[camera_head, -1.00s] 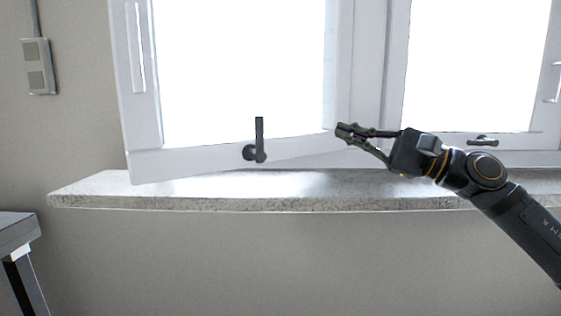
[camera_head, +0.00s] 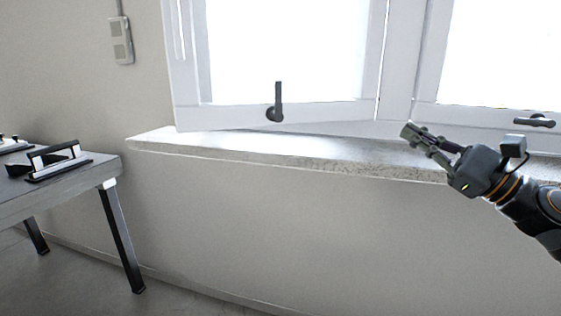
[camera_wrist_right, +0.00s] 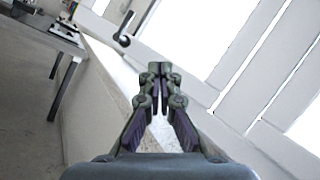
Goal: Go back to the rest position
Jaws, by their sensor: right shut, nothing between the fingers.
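My right gripper (camera_head: 408,132) is shut and empty at the right of the head view, in front of the window sill. It also shows in the right wrist view (camera_wrist_right: 154,68), its fingertips together and pointing along the sill. My left gripper is in neither view. The left window sash (camera_head: 188,97) stands slightly ajar, with its dark handle (camera_head: 276,105) pointing up. In the right wrist view the same handle (camera_wrist_right: 123,36) is beyond the fingertips, apart from them.
The stone sill (camera_head: 240,147) juts from the wall below the window. A grey table (camera_head: 60,194) with dark and white items stands at the left. A second handle (camera_head: 534,121) is on the right sash. The floor between table and wall is clear.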

